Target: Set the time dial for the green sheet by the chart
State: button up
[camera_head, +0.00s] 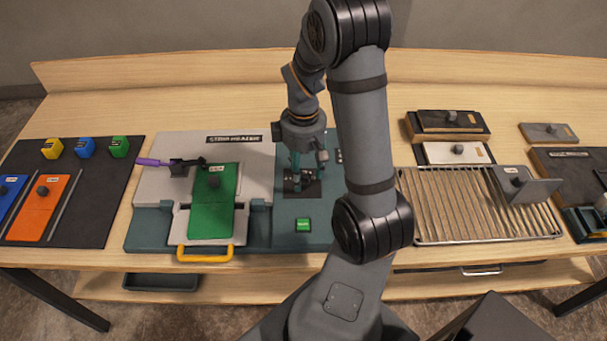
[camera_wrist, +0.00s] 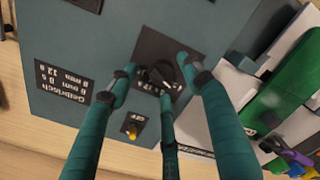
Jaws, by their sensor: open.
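The time dial (camera_wrist: 160,76) is a black knob on a dark square plate on the teal console (camera_wrist: 215,25). My gripper (camera_wrist: 160,72) is open, with its fingers spread around the dial; contact cannot be told. In the head view my gripper (camera_head: 305,180) points down over the dial plate, mostly hiding the dial. The chart (camera_wrist: 63,84) is a black label with white lines of text beside the dial, upside down and hard to read. The green sheet (camera_head: 210,215), with a dark knob, lies on the pale tray left of my gripper.
An orange switch (camera_wrist: 132,130) marked OFF sits near the dial. A green button (camera_head: 303,225) is at the console front. A purple-handled lever (camera_head: 155,162) and yellow tray handle (camera_head: 205,255) stand left. A wire rack (camera_head: 450,215) lies right.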

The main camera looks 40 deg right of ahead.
jog(key=shift+f, duration=0.75)
jog(key=c, duration=0.3)
jog(key=c, duration=0.8)
jog(key=shift+c, duration=0.2)
